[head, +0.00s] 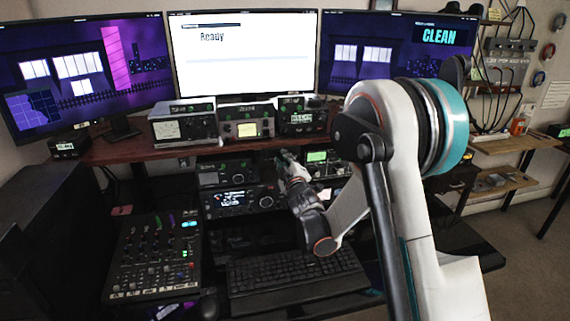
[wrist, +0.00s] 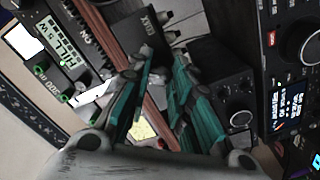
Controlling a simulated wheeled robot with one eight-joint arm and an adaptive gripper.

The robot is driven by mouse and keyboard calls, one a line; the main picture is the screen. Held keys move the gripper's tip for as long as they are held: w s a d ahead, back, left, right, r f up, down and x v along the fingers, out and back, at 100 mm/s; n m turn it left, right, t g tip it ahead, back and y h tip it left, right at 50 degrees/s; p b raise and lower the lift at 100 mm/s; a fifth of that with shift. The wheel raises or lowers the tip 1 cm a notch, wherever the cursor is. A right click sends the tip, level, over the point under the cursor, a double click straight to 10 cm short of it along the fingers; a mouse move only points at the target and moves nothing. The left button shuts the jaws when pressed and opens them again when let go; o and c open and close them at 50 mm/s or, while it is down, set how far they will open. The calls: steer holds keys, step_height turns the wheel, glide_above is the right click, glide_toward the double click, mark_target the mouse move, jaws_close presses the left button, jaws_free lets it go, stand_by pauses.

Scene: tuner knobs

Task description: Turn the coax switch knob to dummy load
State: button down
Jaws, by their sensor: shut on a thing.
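The coax switch is a dark box with white "COAX" lettering (wrist: 138,24) at the top middle of the wrist view. My gripper (wrist: 162,58) has its teal-padded fingers on either side of a spot at the lower end of that box. It is shut on the coax switch knob, which is mostly hidden between the fingertips. I cannot read the knob's pointer or the position labels. In the head view my gripper (head: 284,158) is at the front of the equipment under the wooden shelf, and it hides the coax switch there.
A radio with a large knob and lit display (head: 240,199) stands left of my gripper. A unit with a green screen (head: 317,157) is just right. The wooden shelf (head: 130,149) runs above. A keyboard (head: 290,268) and a mixer (head: 152,255) lie below.

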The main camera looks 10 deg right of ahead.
steer(key=shift+m+b, duration=0.55)
steer(key=shift+m, duration=3.55)
steer(key=shift+r, duration=0.1)
steer(key=c, duration=1.4)
jaws_free()
steer(key=s, duration=1.2)
